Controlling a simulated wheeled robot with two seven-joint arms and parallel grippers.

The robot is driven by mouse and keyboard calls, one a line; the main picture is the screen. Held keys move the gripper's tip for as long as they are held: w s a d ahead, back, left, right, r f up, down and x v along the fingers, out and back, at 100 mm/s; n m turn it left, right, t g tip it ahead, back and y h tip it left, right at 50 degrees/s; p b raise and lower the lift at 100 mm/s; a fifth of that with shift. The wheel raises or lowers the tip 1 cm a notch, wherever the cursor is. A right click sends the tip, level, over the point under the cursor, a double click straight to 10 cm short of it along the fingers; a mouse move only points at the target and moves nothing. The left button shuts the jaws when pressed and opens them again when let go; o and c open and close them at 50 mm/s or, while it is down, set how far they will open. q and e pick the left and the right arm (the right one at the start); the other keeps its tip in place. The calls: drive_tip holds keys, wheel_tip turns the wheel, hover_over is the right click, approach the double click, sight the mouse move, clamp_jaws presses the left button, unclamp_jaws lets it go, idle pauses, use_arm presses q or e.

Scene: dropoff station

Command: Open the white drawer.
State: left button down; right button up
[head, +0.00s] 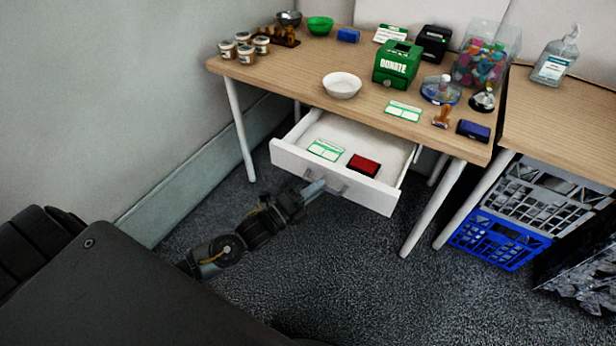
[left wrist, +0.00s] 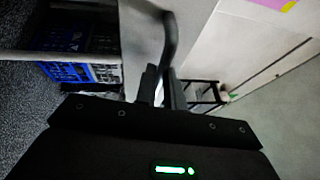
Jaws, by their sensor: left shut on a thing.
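The white drawer (head: 378,194) under the wooden table stands pulled well out, with its inside showing. A green-and-white card (head: 326,150) and a dark red pad (head: 363,165) lie in it. My left gripper (head: 314,189) is at the drawer front, shut on the drawer's handle. In the left wrist view the dark curved handle (left wrist: 170,42) runs down to the fingers of my left gripper (left wrist: 162,88), and the white drawer front (left wrist: 142,45) is right behind it. My right gripper is not in view.
The table (head: 290,75) bears a white bowl (head: 342,86), a green donation box (head: 397,64), jars and stamps. Grey and blue crates (head: 497,240) stand under the right-hand table (head: 560,120). The carpet (head: 330,270) before the drawer is clear except for my arm.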

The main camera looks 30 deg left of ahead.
use_arm(q)
drive_tip(key=shift+s, duration=0.3)
drive_tip(key=c, duration=1.5)
unclamp_jaws()
drive_tip(key=v, duration=1)
drive_tip(key=shift+s+a, duration=0.2)
drive_tip(key=shift+s, duration=0.2)
